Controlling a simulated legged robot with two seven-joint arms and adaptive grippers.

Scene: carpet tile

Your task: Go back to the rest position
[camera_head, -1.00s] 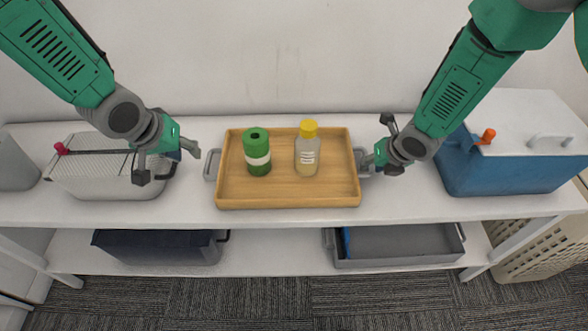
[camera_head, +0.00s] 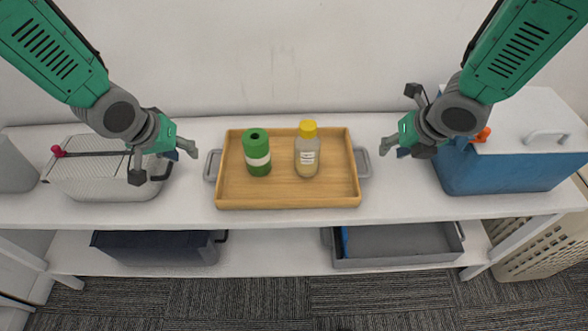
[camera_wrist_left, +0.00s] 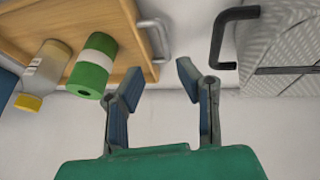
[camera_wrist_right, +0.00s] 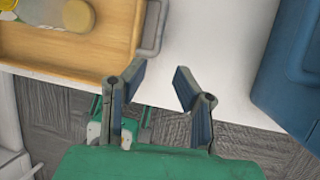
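My left gripper (camera_head: 168,165) is left of the wooden tray (camera_head: 290,202), above the shelf between the tray and a ribbed white container. In the left wrist view its two fingers (camera_wrist_left: 160,95) stand apart with nothing between them. My right gripper (camera_head: 393,150) is right of the tray, clear of the tray's right handle (camera_head: 362,163). In the right wrist view its fingers (camera_wrist_right: 155,95) are apart and empty. The tray lies flat and holds a green can with a white band (camera_head: 257,152) and a yellow-capped bottle (camera_head: 307,152), both upright.
The ribbed white container (camera_head: 105,178) stands at the left. A blue box with a white lid (camera_head: 500,172) stands close to my right gripper. A dark bin (camera_head: 155,248) and a grey tray (camera_head: 400,250) are on the lower shelf. A beige basket (camera_head: 530,250) stands at right.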

